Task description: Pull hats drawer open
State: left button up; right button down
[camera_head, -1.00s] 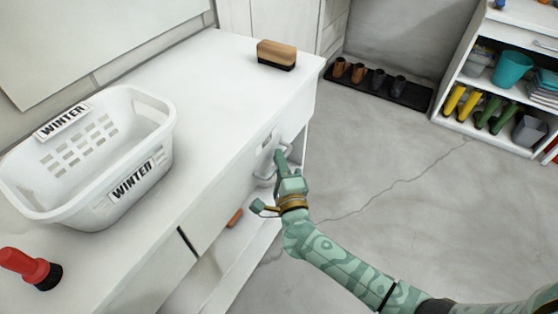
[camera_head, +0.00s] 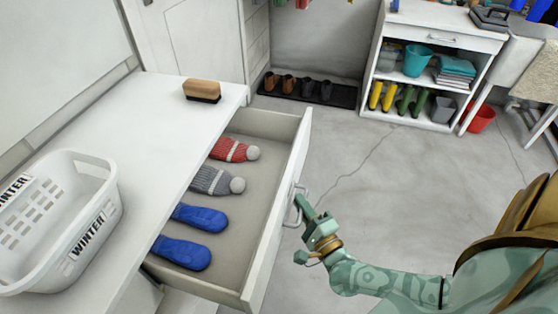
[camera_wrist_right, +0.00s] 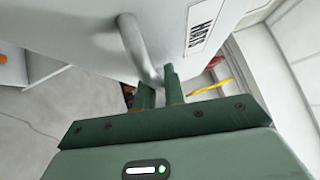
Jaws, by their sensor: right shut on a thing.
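The hats drawer (camera_head: 285,215) stands pulled out of the white dresser (camera_head: 150,100). Inside lie a red knit hat (camera_head: 232,150), a grey knit hat (camera_head: 216,181) and blue mittens (camera_head: 190,235). My right gripper (camera_head: 300,204) is shut on the drawer's handle (camera_head: 292,208) at its front. In the right wrist view the metal handle (camera_wrist_right: 138,45) runs down to my right gripper's fingers (camera_wrist_right: 160,92), beside a label (camera_wrist_right: 200,25) reading HATS. My left gripper is not in view.
A white basket (camera_head: 95,215) labelled WINTER and a brush (camera_head: 202,91) stand on the dresser top. Shoes on a black mat (camera_head: 340,95) lie by the back wall. A shelf (camera_head: 425,120) with boots stands at the back right. Floor right of the drawer is clear.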

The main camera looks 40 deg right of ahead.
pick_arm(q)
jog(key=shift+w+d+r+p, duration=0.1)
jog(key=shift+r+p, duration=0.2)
pick_arm(e)
jog(key=shift+s+d+f, duration=0.1)
jog(key=shift+s+d, duration=0.55)
jog(key=shift+s, duration=0.2)
jog(key=shift+s+d, duration=0.6)
jog(key=shift+s, duration=0.25)
jog(key=c, duration=1.5)
grip_release()
